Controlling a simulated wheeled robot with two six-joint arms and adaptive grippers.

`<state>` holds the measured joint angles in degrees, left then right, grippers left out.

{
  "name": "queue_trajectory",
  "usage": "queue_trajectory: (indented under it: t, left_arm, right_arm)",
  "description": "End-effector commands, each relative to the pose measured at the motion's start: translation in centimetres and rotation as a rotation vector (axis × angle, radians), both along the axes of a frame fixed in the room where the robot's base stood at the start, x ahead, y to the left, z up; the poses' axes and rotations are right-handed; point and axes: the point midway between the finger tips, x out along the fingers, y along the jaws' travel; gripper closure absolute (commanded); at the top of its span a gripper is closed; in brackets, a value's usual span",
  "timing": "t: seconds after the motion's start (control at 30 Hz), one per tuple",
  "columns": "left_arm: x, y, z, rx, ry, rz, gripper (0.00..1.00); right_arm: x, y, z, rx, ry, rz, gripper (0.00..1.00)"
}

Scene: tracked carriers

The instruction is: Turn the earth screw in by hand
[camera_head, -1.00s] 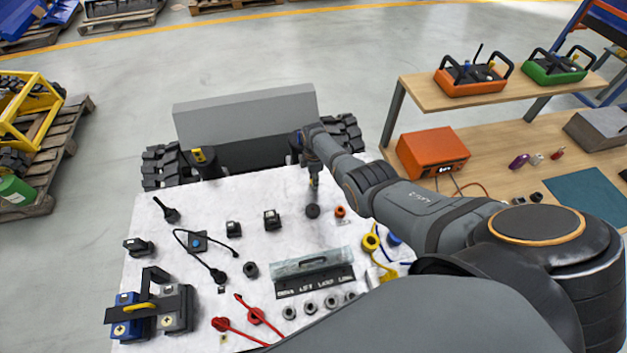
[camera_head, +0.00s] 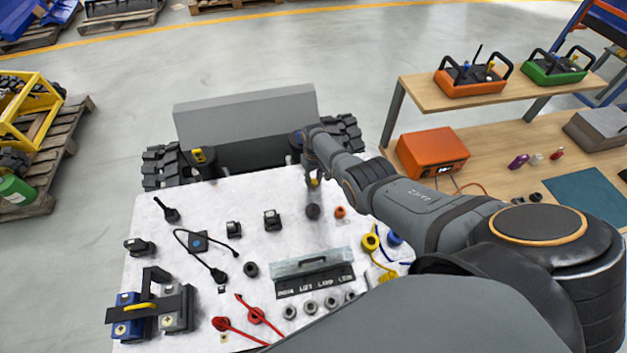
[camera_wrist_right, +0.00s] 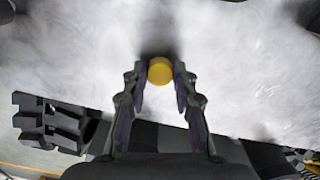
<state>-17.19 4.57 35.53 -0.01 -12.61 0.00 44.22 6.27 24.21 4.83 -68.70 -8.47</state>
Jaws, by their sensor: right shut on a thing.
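The earth screw (camera_wrist_right: 160,71) shows in the right wrist view as a round yellow head between my fingertips. My right gripper (camera_head: 314,181) is shut on it, with one finger on each side. In the head view the gripper is small, above the far part of the white deck, and a little yellow (camera_head: 314,183) shows at its tips. The screw's shank and any hole under it are hidden. My left gripper is in neither view.
On the white deck (camera_head: 165,265) stand a dark round fitting (camera_head: 313,211) and an orange one (camera_head: 340,212) close to the gripper. A workbench (camera_head: 505,150) is at the right.

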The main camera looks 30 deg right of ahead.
Motion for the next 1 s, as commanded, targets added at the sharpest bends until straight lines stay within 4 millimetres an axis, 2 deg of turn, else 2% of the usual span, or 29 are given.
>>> queue_trajectory:
  t: [0.1,0.2,0.57,0.73,0.77,0.93,1.0]
  left_arm:
    - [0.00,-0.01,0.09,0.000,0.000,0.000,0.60]
    - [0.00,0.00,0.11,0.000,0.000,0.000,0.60]
    - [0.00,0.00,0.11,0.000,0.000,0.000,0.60]
    - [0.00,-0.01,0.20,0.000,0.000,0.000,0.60]
    - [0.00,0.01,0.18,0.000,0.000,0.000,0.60]
    - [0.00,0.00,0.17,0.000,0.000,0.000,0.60]
    - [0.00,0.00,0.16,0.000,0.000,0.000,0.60]
  right_arm:
    - [0.05,0.00,0.08,0.000,-0.001,-0.239,0.95]
    - [0.06,-0.01,0.08,0.000,-0.001,-0.375,0.95]
    - [0.10,-0.01,0.10,0.000,-0.002,-0.447,0.95]
    - [0.15,-0.01,0.16,0.001,-0.004,-0.751,0.95]
    - [0.16,-0.01,0.14,0.001,-0.004,-0.762,0.70]
    - [0.11,-0.02,0.10,0.000,-0.003,-0.755,0.47]
    - [0.09,-0.01,0.08,0.000,-0.002,-0.754,0.46]
